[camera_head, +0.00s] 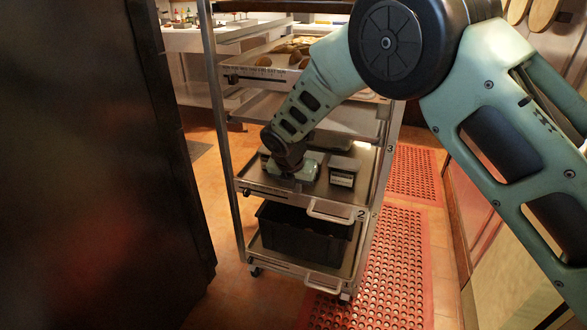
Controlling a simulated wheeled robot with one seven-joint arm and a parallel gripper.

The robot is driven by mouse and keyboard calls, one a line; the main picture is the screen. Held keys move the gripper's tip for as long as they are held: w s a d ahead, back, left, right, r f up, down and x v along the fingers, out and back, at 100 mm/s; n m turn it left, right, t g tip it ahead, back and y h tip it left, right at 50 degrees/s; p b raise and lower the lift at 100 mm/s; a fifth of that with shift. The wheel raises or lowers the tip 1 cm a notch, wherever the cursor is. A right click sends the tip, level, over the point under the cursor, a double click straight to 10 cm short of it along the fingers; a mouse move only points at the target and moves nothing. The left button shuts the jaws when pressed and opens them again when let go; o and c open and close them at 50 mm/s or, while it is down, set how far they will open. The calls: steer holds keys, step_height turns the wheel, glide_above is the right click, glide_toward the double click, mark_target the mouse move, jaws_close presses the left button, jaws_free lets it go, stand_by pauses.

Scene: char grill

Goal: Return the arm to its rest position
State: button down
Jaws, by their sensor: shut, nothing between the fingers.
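My arm reaches from the upper right across the front of a wheeled metal rack (222,130). Its forearm bends down to the left, and my gripper (292,181) is over the rack's shelf labelled 2 (256,188). The gripper is small in this view and its fingertips are hard to make out; it looks shut, with nothing seen in it. A small dark container with a pale label (344,172) stands on the same shelf, just right of the gripper. I cannot tell whether the gripper touches the shelf.
A black bin (300,232) sits on the shelf below. Upper shelves hold trays, with brown food (298,53) on one. A tall dark panel (90,180) stands close on the left. Red perforated mats (400,262) lie on the tiled floor to the right.

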steer(key=s+d+r+m+g+y, duration=0.1)
steer(key=s+r+m, duration=0.55)
steer(key=s, duration=0.35)
steer(key=s+d+r+m+g+y, duration=0.1)
steer(key=s+r+m+g, duration=0.1)
steer(key=s+r+m, duration=0.6)
steer(key=s+d+m, duration=0.4)
steer(key=s, duration=0.6)
steer(key=s+d+m, duration=0.4)
steer(key=s+m, duration=0.1)
steer(key=s, duration=0.6)
step_height(320, 180, up, 14)
steer(key=p, duration=1.5)
steer(key=shift+a+r+g, duration=0.15)
steer(key=shift+g, duration=0.25)
